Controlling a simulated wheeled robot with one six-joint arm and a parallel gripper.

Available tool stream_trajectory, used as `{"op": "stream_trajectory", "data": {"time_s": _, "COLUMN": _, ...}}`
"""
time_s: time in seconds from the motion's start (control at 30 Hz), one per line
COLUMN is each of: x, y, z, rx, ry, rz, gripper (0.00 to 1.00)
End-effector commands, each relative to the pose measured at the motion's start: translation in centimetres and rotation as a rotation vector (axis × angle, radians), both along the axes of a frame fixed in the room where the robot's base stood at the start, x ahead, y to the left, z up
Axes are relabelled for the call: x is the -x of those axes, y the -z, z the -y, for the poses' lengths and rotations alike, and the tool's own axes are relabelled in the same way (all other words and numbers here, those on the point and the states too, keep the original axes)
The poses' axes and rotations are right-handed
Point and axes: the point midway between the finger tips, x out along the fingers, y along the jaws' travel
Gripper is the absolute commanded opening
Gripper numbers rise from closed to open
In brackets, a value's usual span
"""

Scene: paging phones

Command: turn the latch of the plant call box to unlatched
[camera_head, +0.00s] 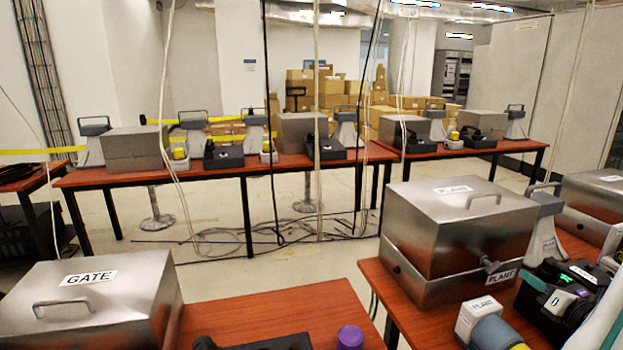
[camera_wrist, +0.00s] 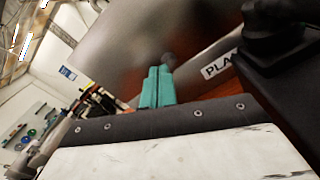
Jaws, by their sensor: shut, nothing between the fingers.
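The plant call box (camera_head: 425,255) is a closed metal box on the red table at the right in the head view, with PLANT labels on its lid and front. Its latch (camera_head: 491,266) is a small dark knob on the front, beside the front label; I cannot tell its turn angle. My gripper (camera_head: 531,279) is in front of the box, right of the latch, its teal fingers shut and empty. Contact cannot be told.
A small PLANT-labelled unit with a blue-and-yellow cylinder (camera_head: 492,331) stands in front of the box. A grey horn-like unit (camera_head: 545,235) stands behind my gripper. The GATE box (camera_head: 90,305) sits at lower left. Bare red tabletop (camera_head: 270,318) lies right of it.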

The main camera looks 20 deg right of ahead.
Motion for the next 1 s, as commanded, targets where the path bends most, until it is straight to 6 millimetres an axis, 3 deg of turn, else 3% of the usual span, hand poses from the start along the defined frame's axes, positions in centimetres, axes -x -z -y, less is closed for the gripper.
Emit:
{"op": "stream_trajectory", "data": {"time_s": 0.17, "x": -0.7, "y": 0.0, "z": 0.0, "rx": -0.063, "ry": -0.002, "rz": 0.007, "gripper": 0.00}}
{"op": "stream_trajectory", "data": {"time_s": 0.6, "x": -5.8, "y": 0.0, "z": 0.6, "rx": -0.060, "ry": -0.002, "rz": 0.007, "gripper": 0.00}}
{"op": "stream_trajectory", "data": {"time_s": 1.0, "x": -7.0, "y": 0.0, "z": 0.7, "rx": -0.061, "ry": -0.001, "rz": 0.007, "gripper": 0.00}}
